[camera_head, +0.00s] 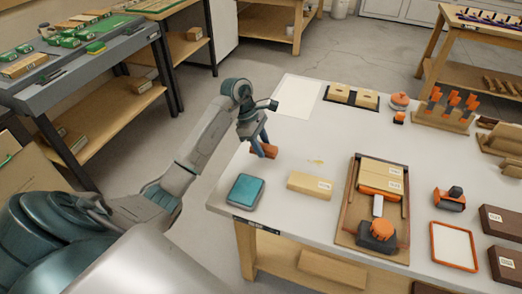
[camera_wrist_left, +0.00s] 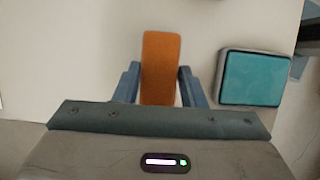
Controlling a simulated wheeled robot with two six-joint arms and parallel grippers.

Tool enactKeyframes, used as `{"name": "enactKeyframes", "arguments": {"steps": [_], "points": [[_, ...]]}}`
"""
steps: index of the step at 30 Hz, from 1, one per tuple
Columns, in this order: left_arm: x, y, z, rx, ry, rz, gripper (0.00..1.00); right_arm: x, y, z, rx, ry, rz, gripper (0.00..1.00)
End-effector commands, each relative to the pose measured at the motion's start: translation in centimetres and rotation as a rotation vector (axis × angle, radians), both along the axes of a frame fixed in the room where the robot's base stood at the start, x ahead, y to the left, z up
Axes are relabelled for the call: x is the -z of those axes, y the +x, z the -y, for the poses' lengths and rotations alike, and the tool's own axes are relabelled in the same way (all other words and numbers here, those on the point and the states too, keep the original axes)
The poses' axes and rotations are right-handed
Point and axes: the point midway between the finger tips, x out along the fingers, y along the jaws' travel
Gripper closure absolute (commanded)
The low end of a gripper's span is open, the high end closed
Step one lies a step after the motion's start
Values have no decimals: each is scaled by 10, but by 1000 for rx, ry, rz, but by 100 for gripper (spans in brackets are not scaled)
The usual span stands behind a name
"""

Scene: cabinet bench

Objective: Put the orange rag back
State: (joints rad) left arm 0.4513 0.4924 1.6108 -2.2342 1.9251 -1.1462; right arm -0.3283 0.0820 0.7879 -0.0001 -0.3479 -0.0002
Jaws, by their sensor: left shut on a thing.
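The orange rag (camera_head: 268,151) is a small folded orange-brown strip near the left edge of the white table (camera_head: 290,240). My left gripper (camera_head: 263,143) is shut on it from above. In the left wrist view the rag (camera_wrist_left: 161,62) sticks out between the two blue fingers of the left gripper (camera_wrist_left: 160,88). I cannot tell whether the rag touches the table. A grey box with a teal top (camera_head: 246,190) lies nearer on the table, apart from the rag; it also shows in the left wrist view (camera_wrist_left: 253,78). My right gripper is not in view.
A tan block (camera_head: 309,185) and a wooden tray (camera_head: 346,212) with tools stand to the right. A pale sheet (camera_head: 298,96) lies behind the gripper. A small yellowish smear (camera_head: 316,161) marks the table. Bare tabletop surrounds the rag.

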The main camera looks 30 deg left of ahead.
Motion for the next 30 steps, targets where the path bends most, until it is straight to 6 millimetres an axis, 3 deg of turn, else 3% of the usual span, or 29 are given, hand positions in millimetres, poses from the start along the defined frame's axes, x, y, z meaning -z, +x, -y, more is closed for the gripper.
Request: {"name": "enactKeyframes", "arguments": {"steps": [9,13,24,25,27,30], "points": [[21,0,-3,-2,-1,-4,81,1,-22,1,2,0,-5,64],[35,0,-3,0,-1,-2,81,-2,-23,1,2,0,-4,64],[39,0,-3,0,0,1,81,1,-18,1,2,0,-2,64],[38,0,-3,0,0,1,57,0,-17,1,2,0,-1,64],[38,0,-3,0,0,1,43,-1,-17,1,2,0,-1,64],[37,0,-3,0,0,1,41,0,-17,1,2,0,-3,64]]}}
